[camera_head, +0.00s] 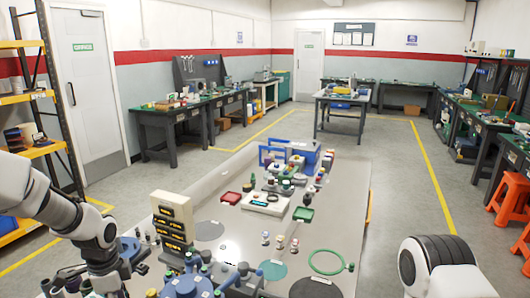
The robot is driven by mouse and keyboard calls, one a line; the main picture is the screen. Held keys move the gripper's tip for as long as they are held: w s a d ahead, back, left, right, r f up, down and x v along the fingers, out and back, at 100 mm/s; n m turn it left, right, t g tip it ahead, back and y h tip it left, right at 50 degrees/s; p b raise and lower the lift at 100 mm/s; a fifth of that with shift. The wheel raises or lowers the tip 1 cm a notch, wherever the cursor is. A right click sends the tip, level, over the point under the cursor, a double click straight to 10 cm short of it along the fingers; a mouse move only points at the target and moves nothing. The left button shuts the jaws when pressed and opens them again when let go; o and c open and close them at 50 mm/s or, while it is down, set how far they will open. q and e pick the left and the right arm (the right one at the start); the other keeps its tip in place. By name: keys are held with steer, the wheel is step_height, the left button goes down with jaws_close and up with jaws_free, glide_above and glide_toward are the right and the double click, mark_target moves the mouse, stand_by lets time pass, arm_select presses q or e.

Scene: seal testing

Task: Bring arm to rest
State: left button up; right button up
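My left arm comes in from the left edge, white with dark joints. Its wrist hangs down at the table's left front corner. The dark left gripper (112,284) is low in the picture, cut by the bottom edge and crowded by small items. I cannot tell whether its fingers are open or shut, or whether it holds anything. Part of my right arm, white with a black ribbed joint, shows at the bottom right, beyond the table's right side. Its gripper is out of view.
Orange stools (508,200) stand right.

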arm_select(q)
steer(key=s+d+f+n, duration=0.4)
steer(key=s+f+n, duration=0.2)
steer(key=s+f, duration=0.6)
steer(key=s+d+f+n, duration=0.4)
steer(key=s+f+n, duration=0.2)
steer(key=s+f, duration=0.6)
steer(key=s, duration=0.5)
steer(key=shift+s+n+g, duration=0.3)
steer(key=shift+s+n, duration=0.05)
steer(key=shift+n, duration=0.05)
steer(key=shift+d+r, duration=0.1)
steer(key=shift+d, duration=0.05)
